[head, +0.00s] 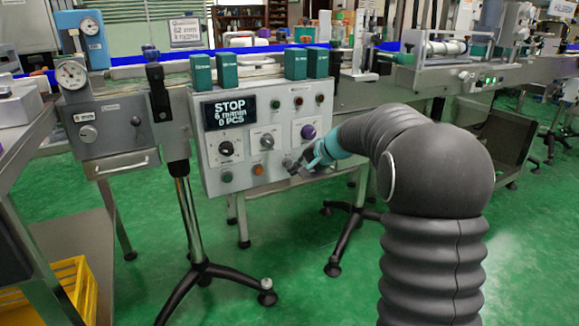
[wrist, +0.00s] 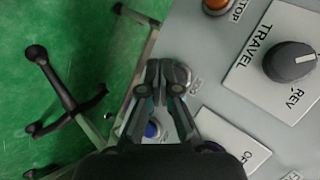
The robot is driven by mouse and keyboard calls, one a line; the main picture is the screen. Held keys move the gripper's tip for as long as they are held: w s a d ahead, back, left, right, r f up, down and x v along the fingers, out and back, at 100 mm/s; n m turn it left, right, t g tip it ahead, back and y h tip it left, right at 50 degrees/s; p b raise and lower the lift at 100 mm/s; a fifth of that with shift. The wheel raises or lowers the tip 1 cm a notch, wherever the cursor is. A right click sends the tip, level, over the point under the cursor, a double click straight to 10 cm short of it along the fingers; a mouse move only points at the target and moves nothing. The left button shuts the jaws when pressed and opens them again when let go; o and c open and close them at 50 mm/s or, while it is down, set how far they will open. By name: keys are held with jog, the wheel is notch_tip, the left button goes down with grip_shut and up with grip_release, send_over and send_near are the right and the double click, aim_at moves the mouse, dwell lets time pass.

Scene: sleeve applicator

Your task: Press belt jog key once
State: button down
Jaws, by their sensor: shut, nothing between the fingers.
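The grey control panel (head: 240,150) has a display (head: 229,112) reading STOP, 6 M/MIN, 0 PCS. My gripper (head: 291,168) is at the panel's lower right, fingers shut and empty. In the wrist view my gripper (wrist: 161,66) points at a round grey key (wrist: 184,76), which the fingers partly cover. Its small label (wrist: 196,83) is too blurred to read surely, so I cannot confirm it is the belt jog key. I cannot tell whether the fingertips touch it.
The panel also carries a TRAVEL/REV knob (wrist: 290,62), a purple knob (head: 308,131) and a black dial (head: 226,148). Green blocks (head: 201,72) stand along its top. A black-footed stand (head: 204,276) is below left. The green floor (head: 325,285) in front is open.

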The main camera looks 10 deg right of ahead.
jog(key=shift+s+d+b, duration=0.25)
jog(key=shift+s+b, duration=0.2)
jog(key=shift+s, duration=0.35)
jog(key=shift+s+d+b, duration=0.3)
jog(key=shift+s+b, duration=0.2)
jog(key=shift+s, duration=0.3)
jog(key=shift+s+d+b, duration=0.25)
jog(key=shift+s+b, duration=0.2)
jog(key=shift+s, duration=0.35)
